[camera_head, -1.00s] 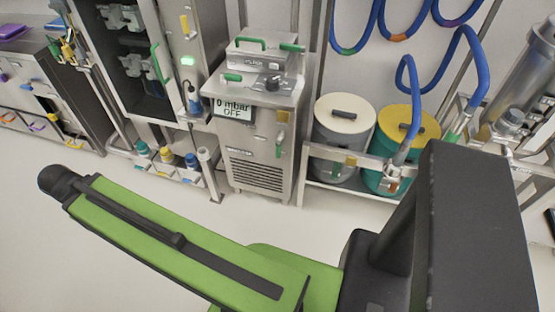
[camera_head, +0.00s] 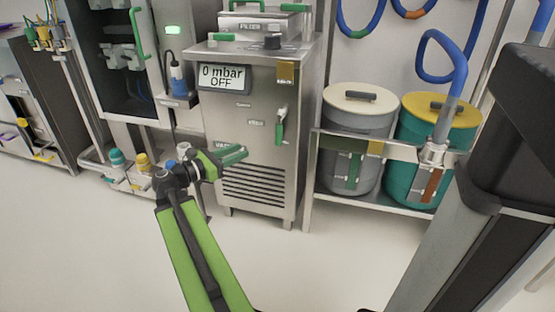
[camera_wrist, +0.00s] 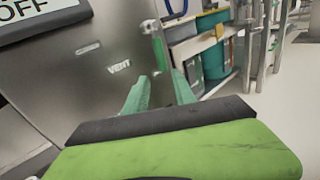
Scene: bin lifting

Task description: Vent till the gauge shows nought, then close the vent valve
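The gauge display (camera_head: 224,78) on the upper front of the steel unit reads "0 mbar OFF"; its edge also shows in the wrist view (camera_wrist: 22,10). The vent valve (camera_head: 280,126) is on the right of the unit's front, its green lever pointing down. In the wrist view the valve (camera_wrist: 158,50) stands beside a "VENT" label, beyond my fingers. My gripper (camera_head: 240,156) is in front of the unit, lower left of the valve and apart from it. In the wrist view its two green fingers (camera_wrist: 160,92) are spread with nothing between them.
A grey bin (camera_head: 355,135) with a cream lid and a teal bin (camera_head: 435,150) with a yellow lid stand on a rack to the right. A blue hose (camera_head: 440,65) hangs there. Bottles (camera_head: 118,160) stand low at left. The floor in front is clear.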

